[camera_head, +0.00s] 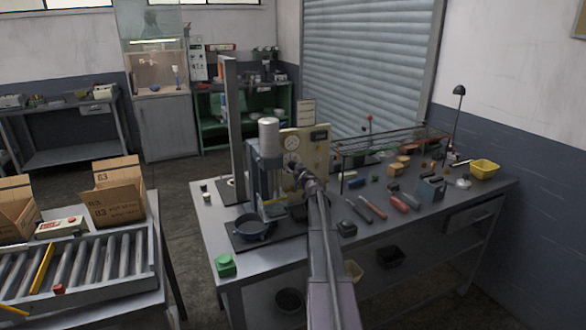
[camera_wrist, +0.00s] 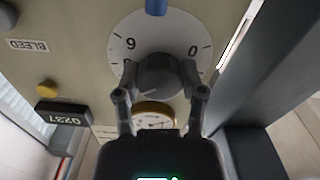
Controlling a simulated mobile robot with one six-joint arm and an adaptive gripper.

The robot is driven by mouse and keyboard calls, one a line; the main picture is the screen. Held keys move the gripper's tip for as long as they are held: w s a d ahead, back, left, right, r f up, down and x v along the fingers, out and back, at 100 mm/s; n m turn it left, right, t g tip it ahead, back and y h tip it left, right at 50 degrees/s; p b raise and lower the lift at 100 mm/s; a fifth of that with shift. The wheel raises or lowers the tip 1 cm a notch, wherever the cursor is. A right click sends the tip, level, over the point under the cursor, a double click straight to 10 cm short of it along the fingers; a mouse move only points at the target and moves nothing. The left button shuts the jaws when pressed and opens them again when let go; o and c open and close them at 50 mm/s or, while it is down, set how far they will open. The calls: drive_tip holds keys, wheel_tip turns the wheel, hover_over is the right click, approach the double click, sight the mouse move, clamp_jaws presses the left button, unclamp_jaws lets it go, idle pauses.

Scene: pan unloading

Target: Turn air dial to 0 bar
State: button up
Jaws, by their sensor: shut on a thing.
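The air dial is a white disc (camera_wrist: 120,48) with a round grey knob (camera_wrist: 158,76) on a cream panel (camera_wrist: 85,35). A 0 shows at its upper right and a figure like a 6 or 9 at its upper left. A blue mark (camera_wrist: 156,6) stands at the disc's top edge in the wrist view. My gripper (camera_wrist: 159,80) is shut on the knob, one finger on each side. The knob's pointer is not clear to me. In the head view my gripper (camera_head: 298,172) reaches the front of the panel (camera_head: 318,148), and my arm hides the dial.
A brass-rimmed gauge (camera_wrist: 154,113) sits beside the dial, close to my fingers. A digital display (camera_wrist: 63,115), a yellow button (camera_wrist: 46,88) and a BLEED label (camera_wrist: 34,46) are on the panel. A dark pan (camera_head: 251,228) and several tools share the bench (camera_head: 290,262).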

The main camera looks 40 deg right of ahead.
drive_tip(key=n, duration=0.4)
drive_tip(key=shift+w, duration=0.1)
drive_tip(key=n, duration=0.4)
drive_tip(key=shift+n, duration=0.3)
drive_tip(key=n, duration=0.4)
drive_tip(key=shift+d+n, duration=0.1)
drive_tip(key=shift+n, duration=0.2)
drive_tip(key=n, duration=1.3)
drive_tip(key=shift+n, duration=0.3)
drive_tip(key=n, duration=0.4)
drive_tip(key=shift+n, duration=1.9)
